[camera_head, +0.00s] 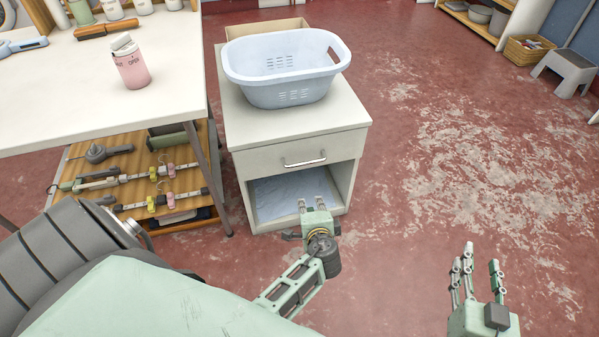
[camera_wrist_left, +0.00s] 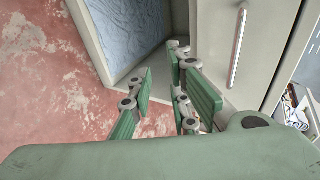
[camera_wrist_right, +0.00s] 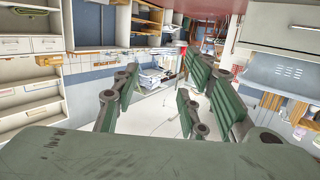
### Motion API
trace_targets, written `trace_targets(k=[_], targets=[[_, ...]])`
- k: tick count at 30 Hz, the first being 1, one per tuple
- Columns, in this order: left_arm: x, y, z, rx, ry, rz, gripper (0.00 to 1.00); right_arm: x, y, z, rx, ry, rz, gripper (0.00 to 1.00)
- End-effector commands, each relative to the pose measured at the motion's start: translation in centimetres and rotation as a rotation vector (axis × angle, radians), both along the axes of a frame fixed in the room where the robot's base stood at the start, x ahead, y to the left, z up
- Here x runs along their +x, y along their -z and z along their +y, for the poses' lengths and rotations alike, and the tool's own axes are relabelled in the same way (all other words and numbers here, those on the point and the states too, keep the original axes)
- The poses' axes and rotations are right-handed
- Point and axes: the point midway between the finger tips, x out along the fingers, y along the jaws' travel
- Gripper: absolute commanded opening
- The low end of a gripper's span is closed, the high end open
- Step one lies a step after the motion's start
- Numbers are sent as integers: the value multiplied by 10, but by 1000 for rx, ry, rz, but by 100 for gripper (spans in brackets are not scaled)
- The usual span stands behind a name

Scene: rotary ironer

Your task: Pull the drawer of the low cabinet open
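The low cabinet (camera_head: 240,130) is off-white and stands beside the table. Its drawer (camera_head: 268,158) looks closed, with a silver bar handle (camera_head: 304,162) across its front. Below the drawer is an open compartment with a blue-white lining. My left gripper (camera_head: 312,202) is in front of this compartment, below the handle, with its fingers apart and empty. In the left wrist view the handle (camera_wrist_left: 238,45) lies to the right of the fingers, not between them. My right gripper (camera_head: 474,262) is open and empty over the floor at right, away from the cabinet; its fingers also show in the right wrist view (camera_wrist_right: 158,82).
A pale blue laundry basket (camera_head: 285,95) and a cardboard box (camera_head: 262,28) sit on the cabinet. The white table (camera_head: 60,90) bears a pink bottle (camera_head: 130,65), with a wooden shelf (camera_head: 128,165) of hangers below. The red floor right of the cabinet is clear.

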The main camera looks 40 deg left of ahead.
Motion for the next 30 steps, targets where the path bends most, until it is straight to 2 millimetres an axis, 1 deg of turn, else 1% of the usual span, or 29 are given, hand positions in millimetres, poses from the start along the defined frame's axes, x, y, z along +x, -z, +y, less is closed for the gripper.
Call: trace_targets(k=[1, 3, 6, 9, 10, 13, 17, 21, 24, 27, 30], targets=[[11, -4, 9, 58, -24, -47, 17, -2, -14, 1, 19, -2, -74, 40], [20, -29, 20, 128, -57, -96, 17, -8, -47, 0, 39, -3, -152, 40], [25, -56, 31, 200, -96, -143, 17, -17, -81, -1, 59, -4, -230, 40], [27, -72, 37, 238, -118, -169, 17, -23, -102, -3, 70, -4, -276, 40], [28, -75, 39, 245, -122, -173, 17, -24, -106, -3, 73, -5, -287, 40], [33, -78, 46, 254, -127, -178, 17, -26, -118, -2, 86, -7, -332, 40], [45, -74, 61, 253, -127, -178, 17, -30, -137, -1, 111, -12, -428, 40], [59, -68, 77, 252, -126, -176, 17, -37, -160, 0, 145, -18, -546, 40], [67, -66, 86, 252, -124, -176, 17, -43, -173, 1, 165, -22, -617, 40], [73, -64, 92, 250, -124, -176, 17, -49, -183, 0, 180, -24, -667, 40], [75, -63, 95, 249, -124, -175, 17, -52, -188, 0, 188, -25, -695, 40]])
